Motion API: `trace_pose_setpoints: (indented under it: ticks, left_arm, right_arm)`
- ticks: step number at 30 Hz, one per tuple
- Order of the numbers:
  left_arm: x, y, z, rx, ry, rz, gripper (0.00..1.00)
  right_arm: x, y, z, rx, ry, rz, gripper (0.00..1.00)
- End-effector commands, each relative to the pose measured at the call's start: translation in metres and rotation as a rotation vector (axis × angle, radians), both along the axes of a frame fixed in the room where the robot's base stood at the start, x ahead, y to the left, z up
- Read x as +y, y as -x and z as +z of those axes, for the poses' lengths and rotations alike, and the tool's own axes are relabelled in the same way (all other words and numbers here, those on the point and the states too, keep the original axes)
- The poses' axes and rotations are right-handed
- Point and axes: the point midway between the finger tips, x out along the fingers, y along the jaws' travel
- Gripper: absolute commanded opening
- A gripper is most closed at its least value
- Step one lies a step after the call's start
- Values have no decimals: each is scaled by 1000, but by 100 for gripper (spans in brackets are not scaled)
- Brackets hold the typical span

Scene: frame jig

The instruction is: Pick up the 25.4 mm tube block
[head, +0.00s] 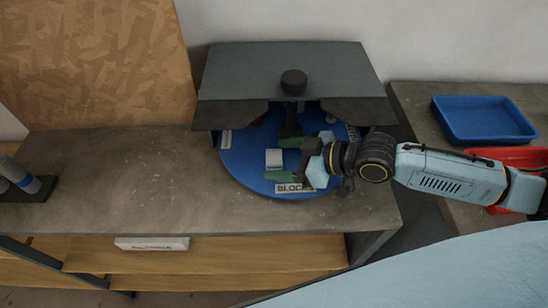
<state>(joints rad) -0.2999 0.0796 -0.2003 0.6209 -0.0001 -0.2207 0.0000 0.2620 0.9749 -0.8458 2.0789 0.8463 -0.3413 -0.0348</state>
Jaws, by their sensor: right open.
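A round blue turntable (240,172) stands on the grey bench under a dark plate. A small light grey block (274,157) sits on it, with a green piece (280,175) at its foot. A label starting "BLOC" (293,188) lies near the front rim. The pictures do not let me tell for certain which block is the 25.4 mm tube block. My right gripper (309,160) is over the turntable, just right of the grey block and apart from it. It is open, and its wrist partly hides the turntable's right side. My left gripper is not in view.
A dark plate with a black knob (293,82) overhangs the turntable's rear. A blue tray (482,119) and a red tray (518,158) are on the right bench. A dark holder (28,188) stands far left. The bench left of the turntable is clear.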

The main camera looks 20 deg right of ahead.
Motion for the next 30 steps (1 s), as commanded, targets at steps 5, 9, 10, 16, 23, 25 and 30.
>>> trace_pose_setpoints:
  ticks: [5,9,10,16,23,25,30]
  left_arm:
    - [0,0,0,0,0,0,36]
    - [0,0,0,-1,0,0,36]
    - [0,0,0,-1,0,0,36]
    - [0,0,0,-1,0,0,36]
    - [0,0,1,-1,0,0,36]
    - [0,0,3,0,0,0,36]
    - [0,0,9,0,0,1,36]
  right_arm:
    - [0,0,0,0,0,0,67]
    - [0,0,0,0,0,0,48]
    - [0,0,0,0,0,1,44]
    - [0,0,0,0,-1,1,24]
    - [0,0,5,0,-1,1,24]
    - [0,0,13,-2,-2,1,24]
    - [0,0,46,-6,-1,3,24]
